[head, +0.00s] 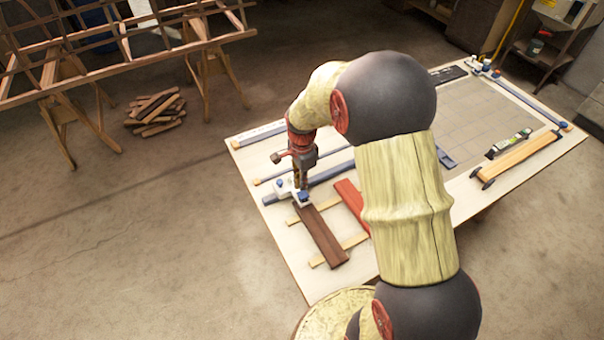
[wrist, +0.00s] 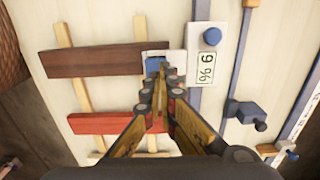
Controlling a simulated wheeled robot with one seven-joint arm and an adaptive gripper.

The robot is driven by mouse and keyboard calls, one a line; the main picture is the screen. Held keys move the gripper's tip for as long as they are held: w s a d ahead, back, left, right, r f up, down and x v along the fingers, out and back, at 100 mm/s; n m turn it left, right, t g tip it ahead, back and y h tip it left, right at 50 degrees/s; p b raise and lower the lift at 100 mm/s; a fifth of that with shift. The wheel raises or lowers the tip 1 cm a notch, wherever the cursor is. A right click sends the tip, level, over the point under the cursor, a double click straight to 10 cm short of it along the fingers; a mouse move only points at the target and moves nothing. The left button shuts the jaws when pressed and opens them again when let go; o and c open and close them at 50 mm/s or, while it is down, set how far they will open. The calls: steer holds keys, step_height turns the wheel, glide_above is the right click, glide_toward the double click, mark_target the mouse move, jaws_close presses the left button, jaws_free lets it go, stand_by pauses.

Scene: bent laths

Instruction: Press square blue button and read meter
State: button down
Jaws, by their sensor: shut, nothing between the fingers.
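A white meter (wrist: 178,62) lies at the end of the dark brown lath (wrist: 105,60). Its square blue button (wrist: 155,63) is in the wrist view, partly hidden by my fingertips. A round blue knob (wrist: 212,36) sits to the right. In the head view my gripper (head: 301,188) points down at the meter.
A red lath (wrist: 105,123) lies beside the brown one, across light wooden strips (wrist: 73,40). Blue clamp bars (wrist: 240,60) lie to the right. In the head view, a level (head: 508,143) and more clamps lie on the far right of the table (head: 270,150).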

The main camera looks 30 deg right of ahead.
mark_target(302, 194)
steer(key=shift+f, duration=1.35)
steer(key=shift+f+b, duration=0.4)
steer(key=shift+f, duration=0.5)
steer(key=shift+s, duration=0.15)
steer(key=shift+s+f, duration=0.1)
steer(key=shift+f, duration=0.1)
step_height(302, 194, up, 15)
steer(key=p, duration=0.3)
steer(key=shift+w+f+p, duration=0.15)
steer(key=shift+w+p, duration=0.1)
steer(key=shift+p, duration=0.15)
